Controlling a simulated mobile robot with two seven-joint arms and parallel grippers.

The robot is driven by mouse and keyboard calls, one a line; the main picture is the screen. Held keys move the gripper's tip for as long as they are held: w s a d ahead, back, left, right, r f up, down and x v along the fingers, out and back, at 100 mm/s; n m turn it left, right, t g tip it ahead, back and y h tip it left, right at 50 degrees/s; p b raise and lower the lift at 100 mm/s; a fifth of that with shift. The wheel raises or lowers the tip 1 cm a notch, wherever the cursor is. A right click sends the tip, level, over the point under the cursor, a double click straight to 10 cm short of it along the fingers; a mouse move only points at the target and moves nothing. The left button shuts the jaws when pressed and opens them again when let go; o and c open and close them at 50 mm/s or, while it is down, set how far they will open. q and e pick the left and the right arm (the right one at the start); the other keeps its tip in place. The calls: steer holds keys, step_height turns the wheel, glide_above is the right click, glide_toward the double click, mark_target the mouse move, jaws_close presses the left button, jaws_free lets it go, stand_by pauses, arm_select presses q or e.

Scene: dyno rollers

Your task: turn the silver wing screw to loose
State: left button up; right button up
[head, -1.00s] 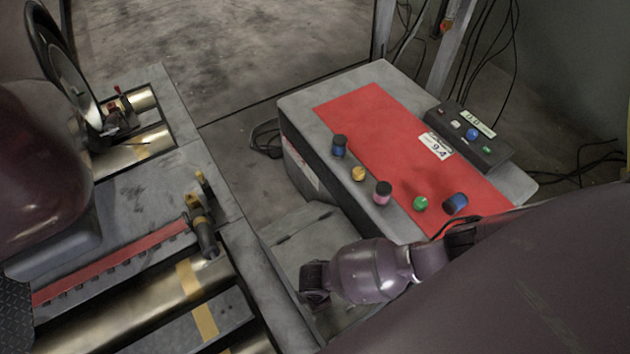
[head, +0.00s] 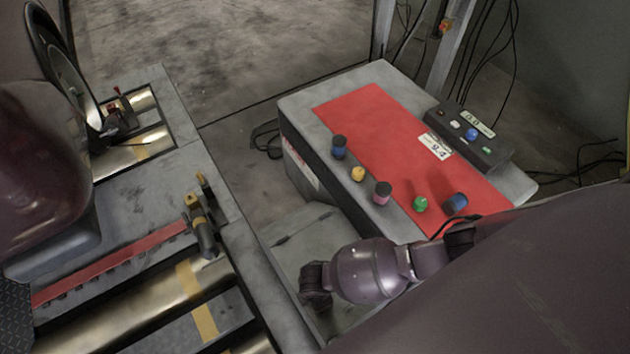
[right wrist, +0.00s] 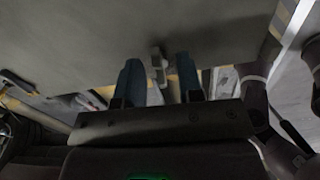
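In the right wrist view, my right gripper (right wrist: 160,78) shows two blue fingers with a gap between them. A small light-grey piece (right wrist: 157,66) shows in that gap; it may be the silver wing screw, but its shape is too unclear to be sure. I cannot tell whether either finger touches it. In the head view, no silver wing screw can be made out for certain. The right gripper itself does not show there. My left gripper is in neither current view.
A grey cabinet (head: 300,112) with a red top panel (head: 375,125) carries several coloured knobs along its near edge and a dark button box (head: 470,140). At left, metal rollers (head: 120,312) lie in a grey frame, with a yellow-and-dark fitting (head: 203,225). Bare floor shows behind.

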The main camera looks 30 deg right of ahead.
arm_select(q)
steer(key=shift+s, duration=0.15)
arm_select(e)
steer(key=shift+a, duration=0.1)
steer(key=shift+w+r, duration=0.1)
steer(key=shift+r, duration=0.05)
steer(key=shift+r, duration=0.3)
arm_select(q)
steer(key=r+p, duration=0.1)
steer(key=p, duration=0.1)
steer(key=r+p, duration=0.1)
steer(key=p, duration=0.1)
steer(key=shift+s+a+r+n, duration=0.15)
steer(key=shift+s+a+n, duration=0.05)
steer(key=shift+n, duration=0.2)
arm_select(e)
step_height(320, 180, up, 10)
arm_select(q)
steer(key=shift+w, duration=0.15)
